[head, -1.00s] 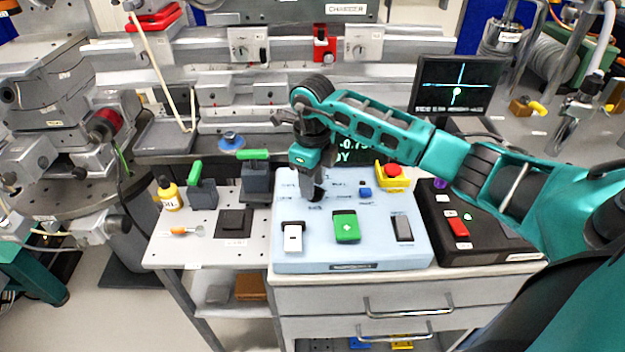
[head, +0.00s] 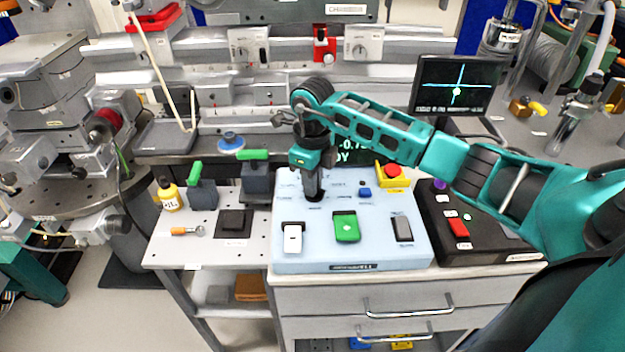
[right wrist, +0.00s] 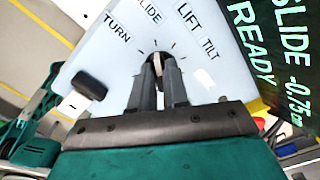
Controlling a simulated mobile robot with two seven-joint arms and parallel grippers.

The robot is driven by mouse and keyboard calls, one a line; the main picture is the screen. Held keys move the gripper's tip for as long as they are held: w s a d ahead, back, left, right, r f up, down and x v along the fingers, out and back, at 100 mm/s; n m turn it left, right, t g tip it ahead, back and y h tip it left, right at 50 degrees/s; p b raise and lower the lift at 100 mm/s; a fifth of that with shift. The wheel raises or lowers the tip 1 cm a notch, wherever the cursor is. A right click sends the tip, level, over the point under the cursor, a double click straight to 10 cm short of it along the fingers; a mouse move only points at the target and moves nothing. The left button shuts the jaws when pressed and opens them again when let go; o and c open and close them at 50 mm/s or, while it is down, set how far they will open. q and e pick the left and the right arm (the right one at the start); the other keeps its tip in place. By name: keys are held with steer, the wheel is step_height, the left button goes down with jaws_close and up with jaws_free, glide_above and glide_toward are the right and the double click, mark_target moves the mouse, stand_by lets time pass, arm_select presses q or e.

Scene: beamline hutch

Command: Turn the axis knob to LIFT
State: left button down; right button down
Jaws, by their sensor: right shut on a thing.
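The axis knob (right wrist: 158,60) is a small dark knob with a pale pointer mark on the light blue panel (head: 378,245). The labels TURN, SLIDE, LIFT and TILT are printed in an arc around it. The pointer seems to aim towards SLIDE, though the fingers partly hide it. My right gripper (right wrist: 158,70) is shut on the knob from above; in the head view (head: 314,196) it hides most of it. The display (right wrist: 268,50) reads SLIDE, -0.75 and READY. My left gripper is not in view.
The panel also carries a white switch (head: 293,238), a green button (head: 346,227), a grey rocker (head: 402,228), a small blue button (head: 364,192) and a red stop button (head: 393,170) on yellow. A black control box (head: 485,247) stands to the right.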

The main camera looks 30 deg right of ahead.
steer(key=m+p, duration=0.1)
steer(key=m, duration=0.3)
steer(key=shift+d+r, duration=0.1)
steer(key=shift+m+p, duration=0.65)
steer(key=shift+m, duration=1.05)
steer(key=shift+w+m, duration=0.1)
steer(key=shift+m, duration=0.2)
steer(key=c, duration=1.1)
jaws_free()
step_height(320, 180, up, 13)
steer(key=shift+f, duration=0.1)
